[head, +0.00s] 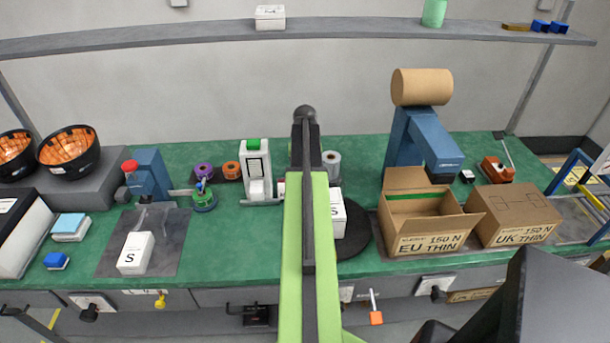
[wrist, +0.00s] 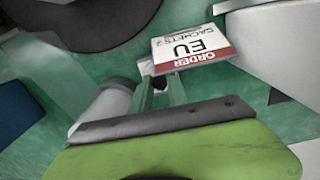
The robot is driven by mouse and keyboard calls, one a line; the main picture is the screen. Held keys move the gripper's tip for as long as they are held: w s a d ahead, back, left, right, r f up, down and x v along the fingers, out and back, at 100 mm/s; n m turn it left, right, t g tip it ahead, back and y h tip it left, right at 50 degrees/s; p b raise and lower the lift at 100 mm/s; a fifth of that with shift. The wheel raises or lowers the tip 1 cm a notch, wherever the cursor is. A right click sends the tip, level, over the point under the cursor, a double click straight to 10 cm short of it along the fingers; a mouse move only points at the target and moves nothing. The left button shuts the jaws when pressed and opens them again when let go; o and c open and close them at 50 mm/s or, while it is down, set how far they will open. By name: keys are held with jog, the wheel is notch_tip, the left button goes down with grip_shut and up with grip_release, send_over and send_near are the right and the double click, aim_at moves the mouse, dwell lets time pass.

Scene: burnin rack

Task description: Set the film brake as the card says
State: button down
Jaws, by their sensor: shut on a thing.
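My gripper (wrist: 160,92) is in the wrist view, its two narrow fingers close together. They are shut on a small dark thing, mostly hidden, which I cannot identify for sure. The order card (wrist: 195,48) stands just beyond and right of the fingers; it reads upside down "ORDER", "EU", "SACHETS", with smaller print unreadable. A sliver of the card (head: 280,187) shows left of my arm in the head view. A pale roll (wrist: 108,108) lies left of the fingers; it also shows in the head view (head: 333,162). My arm hides the gripper there. I cannot clearly make out the film brake.
A dark turntable (head: 362,238) bears a white S box (head: 338,210). A white device (head: 256,165) stands left of my arm. Cartons marked EU THIN (head: 420,245) and UK THIN (head: 518,238) stand right. A blue press (head: 150,175) and a shelf (head: 345,24) are near.

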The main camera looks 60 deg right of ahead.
jog(key=m, duration=0.3)
jog(key=c, duration=1.3)
grip_release()
notch_tip(320, 180, up, 17)
jog(key=p, duration=1.7)
jog(key=shift+r, duration=0.2)
